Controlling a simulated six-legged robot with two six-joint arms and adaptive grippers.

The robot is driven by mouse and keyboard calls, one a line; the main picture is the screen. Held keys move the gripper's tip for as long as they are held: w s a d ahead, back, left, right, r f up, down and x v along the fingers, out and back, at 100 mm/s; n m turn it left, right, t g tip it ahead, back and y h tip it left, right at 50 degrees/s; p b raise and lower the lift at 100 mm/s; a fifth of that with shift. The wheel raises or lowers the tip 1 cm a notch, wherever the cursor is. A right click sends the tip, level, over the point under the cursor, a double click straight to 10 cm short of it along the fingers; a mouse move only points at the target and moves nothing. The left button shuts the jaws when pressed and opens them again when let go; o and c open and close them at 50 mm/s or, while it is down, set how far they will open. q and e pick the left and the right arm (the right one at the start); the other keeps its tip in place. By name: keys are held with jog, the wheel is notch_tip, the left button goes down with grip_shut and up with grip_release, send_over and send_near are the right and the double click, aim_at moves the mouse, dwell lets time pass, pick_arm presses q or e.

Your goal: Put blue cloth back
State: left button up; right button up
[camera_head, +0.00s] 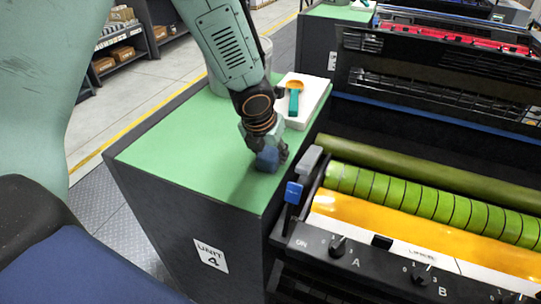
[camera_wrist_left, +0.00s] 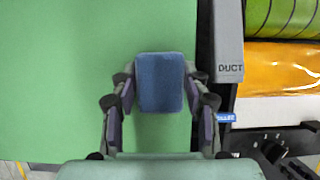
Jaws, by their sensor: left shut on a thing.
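The blue cloth (camera_wrist_left: 160,82) is a folded, rounded block between the two fingers of my left gripper (camera_wrist_left: 160,95), which is shut on it. In the head view the blue cloth (camera_head: 268,158) shows under my left gripper (camera_head: 266,150), low over the green top (camera_head: 175,145) of the unit 4 cabinet, near its right edge. I cannot tell whether the cloth touches the top. My right gripper is not in view.
A white pad (camera_head: 312,95) with an orange and teal scoop (camera_head: 295,98) lies behind the gripper, beside a translucent bucket (camera_head: 218,82). To the right are a grey duct lever (camera_head: 309,162), a blue-tagged lever (camera_head: 293,192) and rollers (camera_head: 430,200). The green top's left part is clear.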

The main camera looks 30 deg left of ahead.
pick_arm(q)
jog(key=shift+d+r, duration=0.1)
jog(key=o, duration=0.7)
jog(key=shift+s, duration=0.1)
jog(key=o, duration=0.3)
